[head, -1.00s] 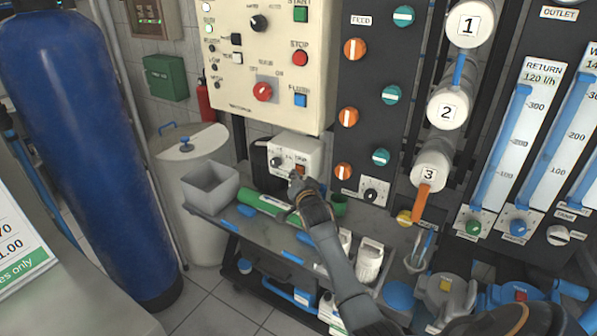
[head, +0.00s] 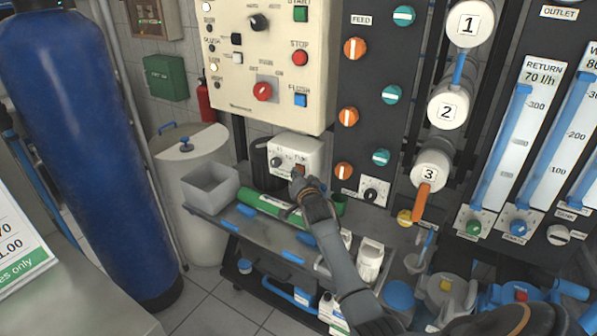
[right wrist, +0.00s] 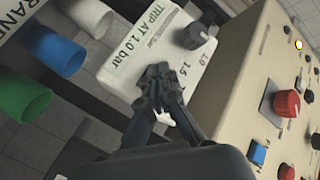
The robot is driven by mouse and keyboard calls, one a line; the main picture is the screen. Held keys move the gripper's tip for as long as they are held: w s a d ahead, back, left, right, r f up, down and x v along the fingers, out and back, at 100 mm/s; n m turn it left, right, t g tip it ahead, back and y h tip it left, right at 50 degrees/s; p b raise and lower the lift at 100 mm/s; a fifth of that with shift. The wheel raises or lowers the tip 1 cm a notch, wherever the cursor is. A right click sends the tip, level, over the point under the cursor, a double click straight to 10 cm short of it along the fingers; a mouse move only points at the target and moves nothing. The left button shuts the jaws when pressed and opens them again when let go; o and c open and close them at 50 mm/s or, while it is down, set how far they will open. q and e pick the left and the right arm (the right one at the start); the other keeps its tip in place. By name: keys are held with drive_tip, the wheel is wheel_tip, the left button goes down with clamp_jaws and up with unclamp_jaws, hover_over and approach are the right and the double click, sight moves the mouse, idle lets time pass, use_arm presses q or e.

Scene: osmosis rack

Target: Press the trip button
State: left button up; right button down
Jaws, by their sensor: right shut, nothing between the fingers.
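The white trip box (head: 311,150) stands at the back of the grey bench, below the cream control panel. Its front has a dark dial (head: 277,160) and a small orange-brown button (head: 299,168). My right gripper (head: 297,175) is shut and empty, its tips at the lower part of the button, which they partly cover. I cannot tell whether they touch it. In the right wrist view the shut fingers (right wrist: 160,76) lie over the box face (right wrist: 122,62), marked "TRIP AT 1.0 bar", and hide the button. My left gripper is not in view.
The control panel (head: 262,95) overhangs the box. A grey open bin (head: 211,188) and a green cylinder (head: 262,205) are on the bench (head: 210,217) nearby. Valve panel (head: 369,70) and flow gauges (head: 505,140) stand at right, a blue tank (head: 85,150) at left.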

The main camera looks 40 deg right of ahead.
drive_tip(key=shift+a, duration=0.1)
drive_tip(key=shift+s+a+p, duration=0.4)
drive_tip(key=shift+a+p, duration=0.1)
drive_tip(key=shift+a, duration=0.2)
drive_tip(key=shift+s+a+p, duration=0.3)
drive_tip(key=shift+a+p, duration=0.05)
drive_tip(key=shift+a, duration=0.45)
drive_tip(key=shift+s+a+p, duration=0.35)
drive_tip(key=shift+a, duration=0.4)
drive_tip(key=shift+s+a+p, duration=0.3)
drive_tip(key=shift+a+p, duration=0.05)
drive_tip(key=shift+a, duration=0.45)
